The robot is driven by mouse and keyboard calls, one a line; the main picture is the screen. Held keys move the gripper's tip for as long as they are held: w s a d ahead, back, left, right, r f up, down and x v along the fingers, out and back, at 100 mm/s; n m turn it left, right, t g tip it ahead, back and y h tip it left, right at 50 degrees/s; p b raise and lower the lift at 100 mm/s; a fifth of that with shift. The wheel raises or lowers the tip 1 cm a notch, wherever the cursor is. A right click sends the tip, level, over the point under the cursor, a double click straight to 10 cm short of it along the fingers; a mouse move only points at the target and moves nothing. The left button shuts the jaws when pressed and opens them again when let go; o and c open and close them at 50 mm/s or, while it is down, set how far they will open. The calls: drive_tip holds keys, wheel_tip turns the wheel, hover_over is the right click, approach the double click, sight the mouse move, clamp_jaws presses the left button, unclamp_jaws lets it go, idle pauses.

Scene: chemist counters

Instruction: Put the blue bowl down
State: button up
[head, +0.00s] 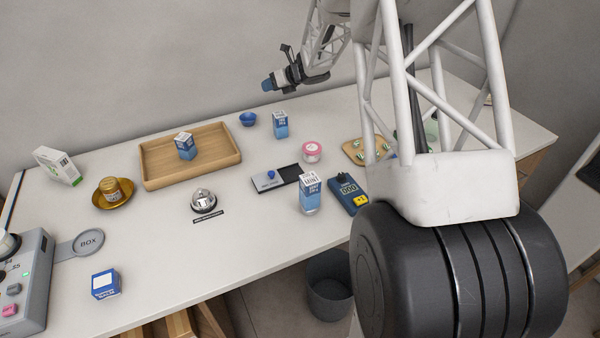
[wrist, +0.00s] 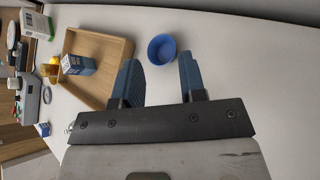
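The small blue bowl (head: 248,119) sits upright on the white counter near its back edge, right of the wooden tray. In the wrist view the blue bowl (wrist: 162,48) appears empty, just beyond and between my fingertips. My gripper (head: 267,86) is above and behind the bowl in the head view, apart from it. In the wrist view my gripper (wrist: 159,60) has its two blue fingers spread wide with nothing between them.
A wooden tray (head: 218,164) holding a blue-and-white box (head: 185,147) lies left of the bowl. Another blue-and-white box (head: 281,125) stands close to its right. A pink-lidded jar (head: 312,152) is farther right.

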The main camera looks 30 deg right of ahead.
drive_tip(key=s+a+r+m+t+h, duration=0.25)
drive_tip(key=s+r+m+h, duration=0.25)
drive_tip(key=r+m, duration=0.6)
drive_tip(key=s+a+r+m+h, duration=0.1)
drive_tip(key=s+r+m+h, duration=0.15)
drive_tip(key=s+m, duration=0.3)
drive_tip(key=s+a+r+m+h, duration=0.1)
drive_tip(key=s+r+m+h, duration=0.1)
drive_tip(key=s+r+m, duration=0.35)
drive_tip(key=s+a+f+m+g, duration=0.2)
drive_tip(key=s+m, duration=0.4)
drive_tip(key=s, duration=0.7)
drive_tip(key=s+a+f+m+g+y, duration=0.1)
drive_tip(key=s+a+m, duration=0.4)
drive_tip(key=s, duration=0.9)
drive_tip(key=s+a+f+m+g+y, duration=0.1)
drive_tip(key=s+a+f+m+g, duration=0.3)
drive_tip(key=s, duration=1)
drive_tip(key=m+g, duration=0.1)
drive_tip(key=m, duration=0.1)
drive_tip(key=shift+s+a+m+g, duration=0.15)
drive_tip(key=shift+a+m+g, duration=0.15)
drive_tip(key=shift+a+g, duration=0.1)
